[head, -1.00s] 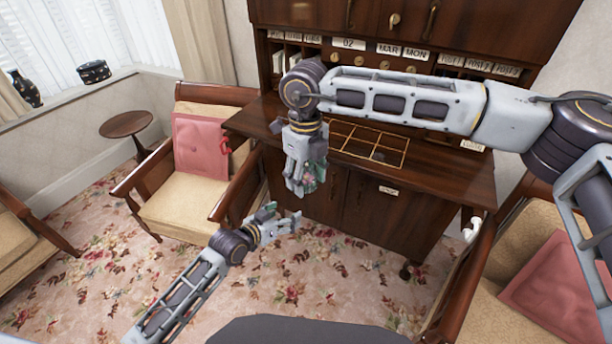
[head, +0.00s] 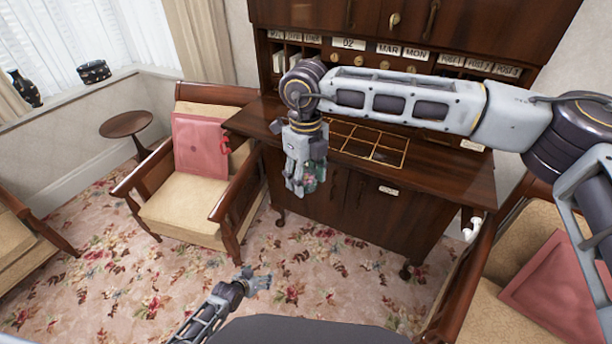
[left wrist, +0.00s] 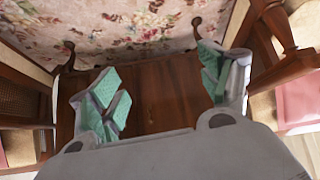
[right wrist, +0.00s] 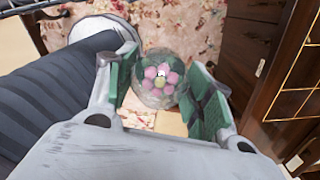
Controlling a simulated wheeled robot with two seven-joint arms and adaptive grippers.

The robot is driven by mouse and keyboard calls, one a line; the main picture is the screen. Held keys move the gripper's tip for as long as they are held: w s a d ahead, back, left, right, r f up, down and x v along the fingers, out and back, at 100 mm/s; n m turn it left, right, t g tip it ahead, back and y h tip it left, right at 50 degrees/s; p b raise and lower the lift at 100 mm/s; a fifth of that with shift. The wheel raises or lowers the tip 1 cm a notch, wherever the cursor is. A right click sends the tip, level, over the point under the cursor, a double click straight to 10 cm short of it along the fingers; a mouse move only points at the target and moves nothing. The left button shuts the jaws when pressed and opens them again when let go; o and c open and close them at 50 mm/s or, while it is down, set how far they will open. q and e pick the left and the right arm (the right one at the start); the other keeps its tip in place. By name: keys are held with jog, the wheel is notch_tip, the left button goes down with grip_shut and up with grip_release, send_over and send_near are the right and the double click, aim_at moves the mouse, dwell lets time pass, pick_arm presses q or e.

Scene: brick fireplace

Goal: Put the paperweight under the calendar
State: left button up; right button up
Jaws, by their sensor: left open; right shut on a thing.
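The paperweight (right wrist: 159,88) is a clear glass ball with a pink flower inside. In the right wrist view it sits between the green pads of my right gripper, which is shut on it. In the head view my right gripper (head: 308,182) hangs fingers down in front of the desk's front edge; the paperweight is mostly hidden by the fingers there. The calendar (head: 388,48) is a row of white cards reading 02, MAR and MON at the back of the desk, behind my right arm. My left gripper (head: 262,281) is open and empty, low over the carpet; it also shows in the left wrist view (left wrist: 162,78).
The wooden desk (head: 460,185) has a gold-lined grid (head: 372,153) on its top, below the calendar. Labelled pigeonholes flank the calendar. An armchair with a pink cushion (head: 200,148) stands left, another (head: 560,285) at right. Open carpet lies in front of the desk.

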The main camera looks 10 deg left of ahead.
pick_arm(q)
jog(key=s+a+f+g+y, duration=0.1)
jog(key=s+a+f+g, duration=0.1)
jog(key=s+f, duration=0.7)
jog(key=s+a+f+g+y, duration=0.1)
jog(key=s+a+f+g, duration=0.1)
jog(key=s+f, duration=0.65)
jog(key=s+f+g, duration=0.1)
jog(key=s+f, duration=0.3)
jog(key=s, duration=0.7)
jog(key=s+d+f+g, duration=0.1)
jog(key=s+f, duration=0.3)
jog(key=s, duration=0.7)
jog(key=shift+s+g, duration=0.4)
jog(key=shift+g, duration=0.2)
pick_arm(e)
jog(key=shift+n, duration=0.5)
